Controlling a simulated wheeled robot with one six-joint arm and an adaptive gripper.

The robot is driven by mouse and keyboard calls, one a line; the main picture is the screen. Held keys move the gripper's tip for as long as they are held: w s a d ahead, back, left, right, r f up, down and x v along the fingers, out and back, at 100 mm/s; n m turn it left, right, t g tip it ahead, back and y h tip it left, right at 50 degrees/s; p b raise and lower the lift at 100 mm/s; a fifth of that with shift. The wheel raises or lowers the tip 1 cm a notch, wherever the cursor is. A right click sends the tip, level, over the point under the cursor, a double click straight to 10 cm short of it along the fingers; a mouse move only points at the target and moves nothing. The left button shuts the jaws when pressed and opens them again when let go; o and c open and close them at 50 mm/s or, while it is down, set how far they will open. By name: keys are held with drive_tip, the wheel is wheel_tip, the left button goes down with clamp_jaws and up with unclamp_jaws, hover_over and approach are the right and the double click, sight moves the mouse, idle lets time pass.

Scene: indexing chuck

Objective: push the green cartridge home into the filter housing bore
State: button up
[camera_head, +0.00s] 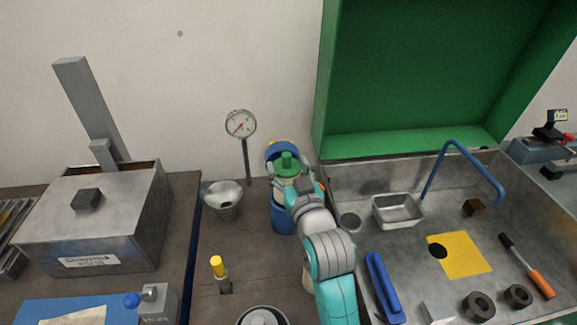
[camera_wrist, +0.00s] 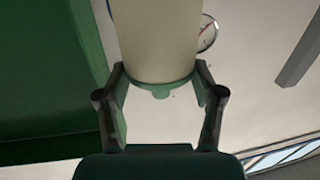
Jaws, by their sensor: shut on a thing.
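The green cartridge (camera_head: 287,160) shows its green top in the head view, just in front of a blue round part with a yellow edge. In the wrist view the cartridge (camera_wrist: 155,40) is a cream cylinder with a green end, between the two fingers of my gripper (camera_wrist: 158,100). My gripper is shut on it. The blue filter housing (camera_head: 283,220) stands upright on the bench below my gripper, partly hidden by my arm. Its bore is hidden, so I cannot tell how far the cartridge is in it.
A dial gauge (camera_head: 240,124) on a stem and a metal funnel cup (camera_head: 223,200) stand left of the housing. A grey metal box (camera_head: 95,220) is farther left. A metal sink tray (camera_head: 465,205) with loose parts lies right, below a green panel (camera_head: 420,80).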

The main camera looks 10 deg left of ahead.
sight(288, 183)
drive_tip(key=shift+f, duration=2.4)
drive_tip(key=shift+f, duration=0.2)
drive_tip(key=shift+s+f, duration=0.1)
drive_tip(key=shift+f, duration=0.65)
drive_tip(key=shift+s+d+f, duration=0.15)
drive_tip(key=shift+f, duration=1.2)
drive_tip(key=shift+r, duration=0.15)
drive_tip(key=shift+w+r, duration=0.2)
drive_tip(key=shift+r, duration=0.7)
drive_tip(key=shift+w+r, duration=0.1)
drive_tip(key=shift+r, duration=1.05)
drive_tip(key=shift+r, duration=0.15)
drive_tip(key=shift+f, duration=0.2)
